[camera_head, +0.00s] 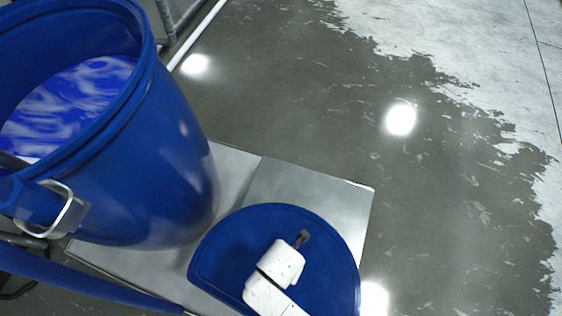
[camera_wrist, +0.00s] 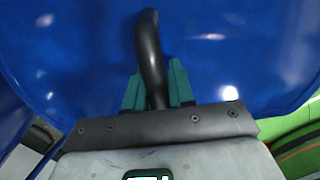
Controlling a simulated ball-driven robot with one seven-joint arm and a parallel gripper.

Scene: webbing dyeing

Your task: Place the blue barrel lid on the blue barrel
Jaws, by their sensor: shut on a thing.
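The blue barrel (camera_head: 165,160) stands upright and open at the left of the head view, with swirled blue and white liquid (camera_head: 75,95) inside. The round blue lid (camera_head: 225,245) is at the bottom middle, to the right of the barrel and apart from its rim. It fills most of the wrist view (camera_wrist: 235,70). My gripper (camera_wrist: 158,88) is shut on the lid's dark curved handle (camera_wrist: 148,45), with a green finger on each side. In the head view my gripper (camera_head: 300,240) lies over the lid. Whether the lid touches the platform is unclear.
A grey metal platform (camera_head: 310,195) lies under the barrel and lid. A metal clasp (camera_head: 65,210) sticks out at the barrel's front. Pipes (camera_head: 175,20) run behind the barrel. The worn grey floor (camera_head: 320,100) to the right is clear. Something green (camera_wrist: 295,140) shows at the wrist view's right.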

